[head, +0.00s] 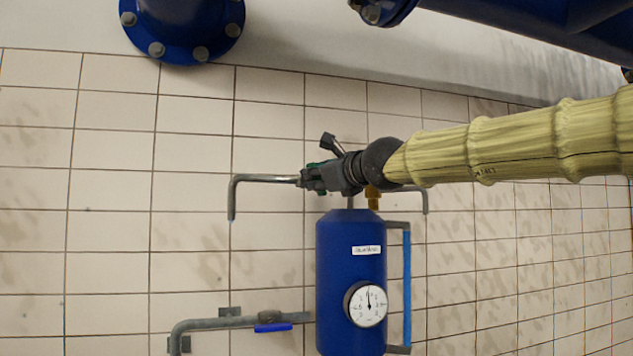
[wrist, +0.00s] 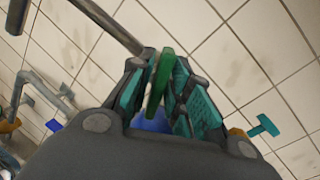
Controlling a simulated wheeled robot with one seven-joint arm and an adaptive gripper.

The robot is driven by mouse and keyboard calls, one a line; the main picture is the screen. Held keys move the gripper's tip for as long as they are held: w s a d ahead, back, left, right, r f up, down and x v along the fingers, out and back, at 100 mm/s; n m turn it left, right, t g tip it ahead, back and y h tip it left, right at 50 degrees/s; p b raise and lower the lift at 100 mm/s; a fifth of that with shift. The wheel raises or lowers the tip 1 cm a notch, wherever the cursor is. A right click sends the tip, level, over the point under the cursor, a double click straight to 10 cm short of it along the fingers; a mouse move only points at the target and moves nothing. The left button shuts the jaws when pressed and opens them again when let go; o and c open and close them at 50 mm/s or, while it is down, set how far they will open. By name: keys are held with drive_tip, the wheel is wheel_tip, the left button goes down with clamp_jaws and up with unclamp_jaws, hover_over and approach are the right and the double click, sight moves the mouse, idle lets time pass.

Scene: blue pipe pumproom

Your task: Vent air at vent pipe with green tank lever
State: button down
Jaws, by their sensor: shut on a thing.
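The blue tank (head: 340,250) stands against the tiled wall with its white gauge (head: 366,304) facing out. A bent metal vent pipe (head: 262,178) runs left from the tank's top and turns down; it also shows at upper left in the wrist view (wrist: 108,24). My gripper (head: 312,178) is at the tank's top, beside the vent pipe. In the wrist view the green lever (wrist: 158,84) stands between the teal pads of my gripper (wrist: 160,95), which is shut on it. In the head view the fingers mostly hide the lever.
A lower grey pipe (head: 215,323) with a blue lever (head: 273,328) is left of the tank. A blue tube (head: 407,285) runs along its right. A teal T-handle (wrist: 263,127) is right of my fingers. Large blue flanged pipes (head: 185,28) are overhead.

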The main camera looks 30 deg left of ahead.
drive_tip(key=m+b, duration=0.1)
drive_tip(key=m, duration=0.4)
drive_tip(key=shift+w+d+b, duration=0.1)
drive_tip(key=shift+w+b, duration=0.05)
drive_tip(key=shift+b, duration=0.2)
drive_tip(key=shift+m, duration=0.3)
drive_tip(key=c, duration=1.5)
unclamp_jaws()
drive_tip(key=shift+d, duration=0.1)
drive_tip(key=v, duration=1.2)
drive_tip(key=shift+r, duration=0.1)
